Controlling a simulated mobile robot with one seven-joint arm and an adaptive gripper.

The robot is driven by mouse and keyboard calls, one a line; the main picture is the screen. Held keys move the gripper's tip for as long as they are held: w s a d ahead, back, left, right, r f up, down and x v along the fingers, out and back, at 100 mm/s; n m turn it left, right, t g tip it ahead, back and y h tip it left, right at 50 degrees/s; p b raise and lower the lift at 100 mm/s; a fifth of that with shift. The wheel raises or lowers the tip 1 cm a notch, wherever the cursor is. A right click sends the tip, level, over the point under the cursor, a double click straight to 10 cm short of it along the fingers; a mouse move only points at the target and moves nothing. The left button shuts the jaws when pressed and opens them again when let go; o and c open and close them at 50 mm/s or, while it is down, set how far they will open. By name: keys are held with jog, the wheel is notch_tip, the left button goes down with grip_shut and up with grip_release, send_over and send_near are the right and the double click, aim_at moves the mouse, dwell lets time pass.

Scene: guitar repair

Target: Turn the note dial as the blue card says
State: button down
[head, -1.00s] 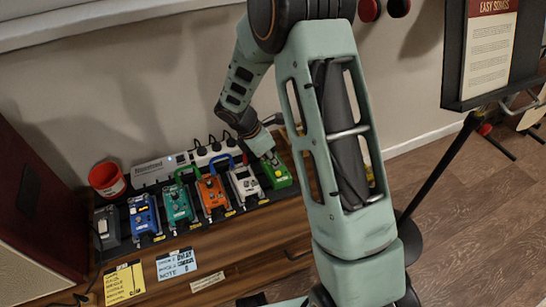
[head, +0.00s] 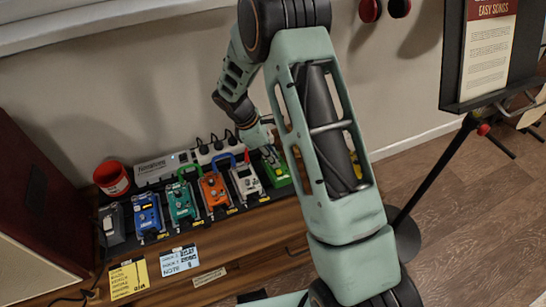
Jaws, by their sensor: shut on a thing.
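The blue card (head: 180,260) lies on the front of the wooden cabinet top. "NOTE" seems to show on it, but the rest is too small to read surely. My gripper (head: 272,159) points down at the green pedal (head: 280,177), at the right end of the pedal row. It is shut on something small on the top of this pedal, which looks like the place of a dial. The fingers cover it, so its shape and pointer are hidden.
White (head: 246,181), orange (head: 214,191), teal (head: 181,204) and blue (head: 148,216) pedals stand close beside it, with cables. A yellow card (head: 129,278) lies front left. A music stand (head: 470,106) is at right.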

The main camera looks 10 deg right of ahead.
jog(key=c, duration=1.9)
grip_release()
jog(key=v, duration=0.8)
